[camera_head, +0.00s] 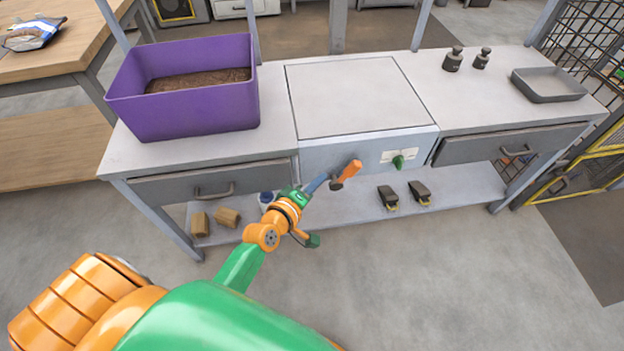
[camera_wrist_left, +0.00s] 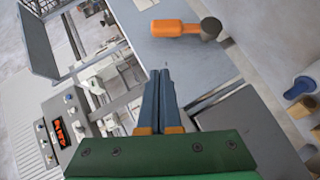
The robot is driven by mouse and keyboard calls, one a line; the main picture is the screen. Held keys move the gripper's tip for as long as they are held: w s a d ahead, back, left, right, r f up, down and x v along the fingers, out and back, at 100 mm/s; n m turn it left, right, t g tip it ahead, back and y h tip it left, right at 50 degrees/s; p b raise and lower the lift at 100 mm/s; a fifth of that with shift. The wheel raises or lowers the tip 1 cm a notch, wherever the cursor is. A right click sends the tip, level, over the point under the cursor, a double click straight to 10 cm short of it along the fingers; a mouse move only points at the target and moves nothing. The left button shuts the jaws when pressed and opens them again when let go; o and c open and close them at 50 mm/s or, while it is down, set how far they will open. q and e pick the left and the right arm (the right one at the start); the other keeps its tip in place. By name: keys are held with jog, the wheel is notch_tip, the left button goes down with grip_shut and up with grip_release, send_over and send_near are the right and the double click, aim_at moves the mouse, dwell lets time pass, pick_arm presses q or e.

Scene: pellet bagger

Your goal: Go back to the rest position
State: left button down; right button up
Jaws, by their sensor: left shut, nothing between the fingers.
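My left gripper (camera_head: 317,184) is shut and empty, its blue fingers pointing toward the front of the grey cabinet (camera_head: 340,154). In the left wrist view its two fingers (camera_wrist_left: 163,80) lie side by side with nothing between them. An orange handle (camera_head: 348,171) with a dark round end is close to the fingertips at the cabinet front. In the left wrist view the orange handle (camera_wrist_left: 172,28) lies beyond the tips, with a gap between. My right gripper is not in view.
A purple bin (camera_head: 185,115) with brown contents stands on the bench at left. Two dark weights (camera_head: 453,60) and a grey tray (camera_head: 548,86) are at right. A green knob (camera_head: 398,162) is on the cabinet front. Wooden blocks (camera_head: 200,224) and two dark items (camera_head: 388,197) lie on the lower shelf.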

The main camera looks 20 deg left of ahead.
pick_arm(q)
jog(key=shift+v, duration=1.2)
jog(key=shift+w+a, duration=0.1)
jog(key=s+f+m+g+p, duration=0.6)
jog(key=s+f+m+g, duration=0.2)
jog(key=s+f, duration=0.95)
jog(key=s+f+m+g+y, duration=0.1)
jog(key=s+f+m+g, duration=0.1)
jog(key=s, duration=0.6)
jog(key=s+a+f+m+g+y+p, duration=0.1)
jog(key=s+f+m+g, duration=0.2)
jog(key=s, duration=0.6)
jog(key=shift+s+a+f+m, duration=0.2)
jog(key=shift+s+a+m, duration=0.15)
jog(key=shift+m, duration=0.75)
jog(key=shift+w, duration=0.1)
